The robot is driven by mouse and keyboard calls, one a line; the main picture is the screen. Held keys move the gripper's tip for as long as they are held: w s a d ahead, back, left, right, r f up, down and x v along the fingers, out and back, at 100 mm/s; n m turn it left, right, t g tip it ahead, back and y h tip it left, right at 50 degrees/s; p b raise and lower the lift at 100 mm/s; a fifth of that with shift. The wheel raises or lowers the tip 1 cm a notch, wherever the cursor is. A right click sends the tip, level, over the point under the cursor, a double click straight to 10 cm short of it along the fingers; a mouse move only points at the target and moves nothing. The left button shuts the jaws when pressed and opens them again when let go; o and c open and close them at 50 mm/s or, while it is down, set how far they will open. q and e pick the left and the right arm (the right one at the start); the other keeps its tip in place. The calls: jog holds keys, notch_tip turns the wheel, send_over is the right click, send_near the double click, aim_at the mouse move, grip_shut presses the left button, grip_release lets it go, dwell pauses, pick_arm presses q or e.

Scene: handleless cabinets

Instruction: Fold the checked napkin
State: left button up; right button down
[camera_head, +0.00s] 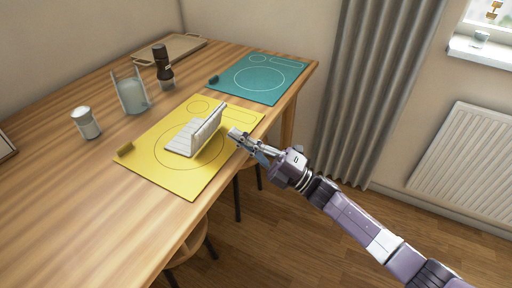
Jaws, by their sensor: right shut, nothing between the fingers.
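The napkin (183,138) is white with faint lines and lies on the yellow placemat (150,172). Its left part is flat, and its right part stands up steeply in a fold. My right gripper (234,135) is shut and empty, just right of the raised part, over the placemat's right edge. A small gap seems to show between the gripper and the cloth; I cannot tell whether they touch. My left gripper is not in view.
A teal placemat (285,88) lies farther back. A glass jug (131,93), a dark bottle (163,68), a white shaker (86,123) and a tray (170,48) stand left and behind. The wooden table's (60,200) front left is clear. Stools (190,250) are below its edge.

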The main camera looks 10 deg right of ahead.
aim_at(210, 129)
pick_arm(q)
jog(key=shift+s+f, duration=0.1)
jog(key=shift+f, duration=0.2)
pick_arm(e)
jog(key=shift+x, duration=2.1)
jog(key=shift+w, duration=0.25)
